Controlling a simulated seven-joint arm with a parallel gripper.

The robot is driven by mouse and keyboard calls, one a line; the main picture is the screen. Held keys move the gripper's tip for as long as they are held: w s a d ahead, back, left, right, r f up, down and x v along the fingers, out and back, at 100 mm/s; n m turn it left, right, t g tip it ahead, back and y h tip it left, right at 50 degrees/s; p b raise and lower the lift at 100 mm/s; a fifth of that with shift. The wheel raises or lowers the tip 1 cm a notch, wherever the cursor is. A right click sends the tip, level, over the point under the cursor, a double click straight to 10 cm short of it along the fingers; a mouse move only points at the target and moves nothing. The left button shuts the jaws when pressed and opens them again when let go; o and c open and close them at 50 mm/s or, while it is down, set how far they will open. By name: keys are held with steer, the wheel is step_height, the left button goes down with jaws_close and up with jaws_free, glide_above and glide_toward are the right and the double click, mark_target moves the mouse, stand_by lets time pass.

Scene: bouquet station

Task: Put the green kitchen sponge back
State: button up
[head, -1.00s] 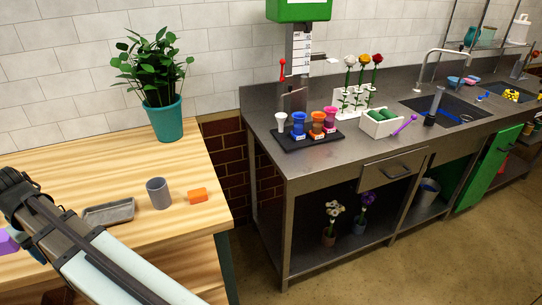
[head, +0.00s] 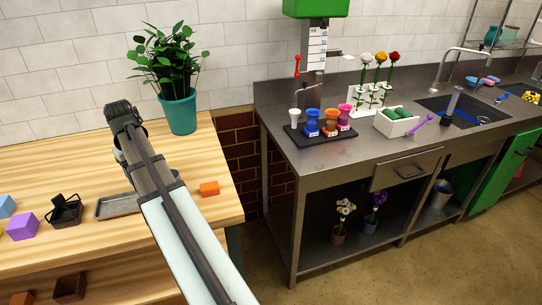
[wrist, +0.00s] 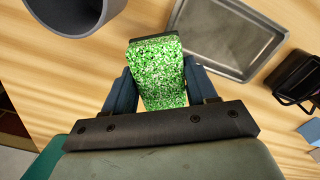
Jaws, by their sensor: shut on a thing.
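The green speckled sponge (wrist: 160,78) is between the two fingers of my gripper (wrist: 160,88) in the wrist view. The fingers are shut on its sides, and its far end has a dark edge. The wooden tabletop (wrist: 145,15) shows below it; the height of the sponge above it is unclear. In the head view my gripper (head: 122,112) is above the left table, left of the potted plant, and the sponge is hidden there.
A grey tray (wrist: 225,40) and a grey cup (wrist: 72,12) stand on the table; my arm hides the cup in the head view. A black basket (head: 65,212), purple block (head: 22,228) and blue block (head: 6,206) are left. An orange block (head: 209,188) and potted plant (head: 180,112) are right.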

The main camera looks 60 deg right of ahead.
steer(key=shift+m, duration=0.8)
steer(key=s+d, duration=0.2)
steer(key=d, duration=0.3)
steer(key=s+d, duration=0.2)
steer(key=d, duration=0.2)
steer(key=s+d+r, duration=0.1)
steer(key=s+d, duration=0.1)
steer(key=d, duration=0.3)
steer(key=shift+s+d, duration=0.15)
steer(key=shift+d, duration=0.15)
steer(key=s+d+m, duration=0.1)
steer(key=s+d, duration=0.9)
steer(key=d, duration=0.3)
steer(key=m, duration=0.4)
glide_toward(324, 158)
steer(key=shift+f, duration=3.25)
steer(key=shift+a+f, duration=0.1)
steer(key=o, duration=1)
